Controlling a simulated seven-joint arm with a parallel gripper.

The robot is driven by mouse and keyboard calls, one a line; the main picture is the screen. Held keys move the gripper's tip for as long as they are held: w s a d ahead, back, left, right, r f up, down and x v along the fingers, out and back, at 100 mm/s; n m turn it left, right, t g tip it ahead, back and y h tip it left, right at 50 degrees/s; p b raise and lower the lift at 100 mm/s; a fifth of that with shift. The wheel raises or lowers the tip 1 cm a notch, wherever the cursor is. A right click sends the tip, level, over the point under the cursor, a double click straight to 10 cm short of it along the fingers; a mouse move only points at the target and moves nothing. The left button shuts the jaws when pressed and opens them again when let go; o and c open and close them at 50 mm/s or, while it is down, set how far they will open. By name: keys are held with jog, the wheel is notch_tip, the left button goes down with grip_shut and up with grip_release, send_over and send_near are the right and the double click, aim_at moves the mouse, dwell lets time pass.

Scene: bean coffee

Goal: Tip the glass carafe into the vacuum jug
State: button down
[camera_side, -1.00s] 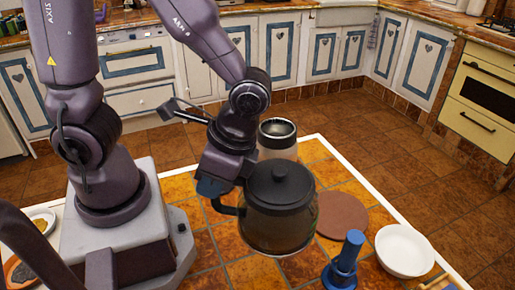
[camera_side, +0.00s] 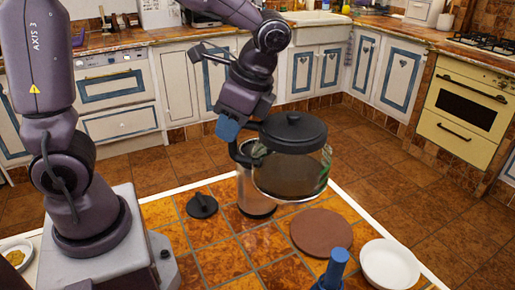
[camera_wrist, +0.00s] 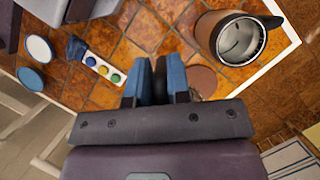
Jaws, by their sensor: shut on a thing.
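The glass carafe (camera_side: 293,172) has a black lid and a black handle, and looks close to upright in the air. My gripper (camera_side: 229,129) is shut on its handle. The vacuum jug (camera_side: 257,206) is steel-coloured and stands on the tiled table; the carafe covers its upper right part in the side view. In the wrist view the jug (camera_wrist: 238,38) shows its open, shiny mouth at the upper right. There my gripper (camera_wrist: 160,78) has its blue fingers around the dark handle; I cannot make out the carafe's body. The liquid level is unclear.
A black lid (camera_side: 202,206) lies on the table left of the jug. A round brown mat (camera_side: 321,233) lies at the right, with a white bowl (camera_side: 391,265) and a blue object (camera_side: 335,270) nearer the front. The wrist view shows a strip with coloured buttons (camera_wrist: 105,68).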

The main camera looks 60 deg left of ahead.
jog(key=w+a+m+t, duration=0.15)
jog(key=w+a, duration=0.25)
jog(key=a, duration=0.5)
jog(key=w+a+m, duration=0.2)
jog(key=w+a, duration=0.1)
jog(key=a, duration=0.6)
jog(key=s+a+m+y, duration=0.1)
jog(key=s+a+m, duration=0.2)
jog(key=a, duration=1.4)
notch_tip(320, 180, down, 11)
jog(key=d, duration=0.1)
jog(key=shift+w+f+t, duration=0.15)
jog(key=shift+w+t, duration=0.2)
